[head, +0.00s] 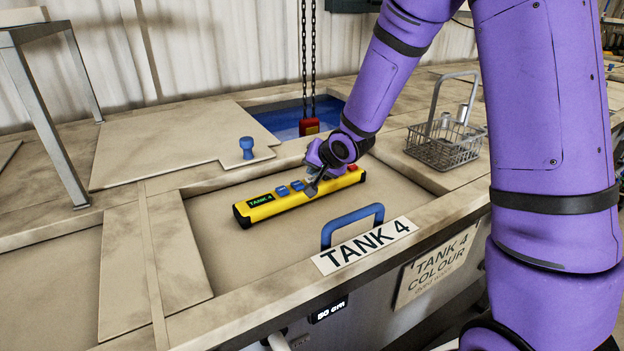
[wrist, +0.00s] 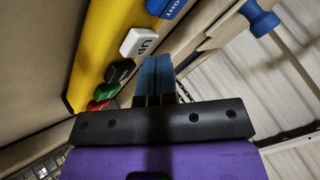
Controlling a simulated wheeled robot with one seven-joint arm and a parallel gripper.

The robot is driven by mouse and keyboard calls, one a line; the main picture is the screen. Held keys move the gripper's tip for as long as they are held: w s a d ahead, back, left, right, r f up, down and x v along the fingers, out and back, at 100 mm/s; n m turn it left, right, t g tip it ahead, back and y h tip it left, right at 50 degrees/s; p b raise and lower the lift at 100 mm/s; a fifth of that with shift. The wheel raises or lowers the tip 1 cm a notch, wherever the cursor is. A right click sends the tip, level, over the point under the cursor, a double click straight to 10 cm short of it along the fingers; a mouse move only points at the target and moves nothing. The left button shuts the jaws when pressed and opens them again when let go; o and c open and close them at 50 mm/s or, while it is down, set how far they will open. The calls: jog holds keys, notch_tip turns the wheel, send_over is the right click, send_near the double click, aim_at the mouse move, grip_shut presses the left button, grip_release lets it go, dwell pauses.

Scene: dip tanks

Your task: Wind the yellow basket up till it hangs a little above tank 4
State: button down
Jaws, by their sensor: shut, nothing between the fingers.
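A yellow control box (head: 262,208) marked TANK 4 lies on the bench, with coloured buttons along its top. My gripper (head: 312,188) is shut and empty over its button row. In the wrist view my blue fingertips (wrist: 155,62) are beside the white UP button (wrist: 139,42); I cannot tell if they touch it. Two dark chains (head: 308,50) run down to a red block (head: 309,126) low over the blue liquid of an open tank (head: 275,119). A little yellow shows at the block. The body of the yellow basket is not visible.
A grey wire basket (head: 445,147) with metal cylinders stands at the right. A blue handle (head: 350,224) stands up behind the TANK 4 plate (head: 364,245). A blue knob (head: 246,147) stands on the cover (head: 160,150) at the left.

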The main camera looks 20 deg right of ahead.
aim_at(314, 178)
jog(key=shift+f, duration=0.45)
dwell(0.5)
jog(key=shift+r, duration=0.2)
dwell(3.7)
jog(key=shift+r, duration=0.7)
jog(key=shift+r, duration=0.1)
jog(key=shift+r, duration=2.4)
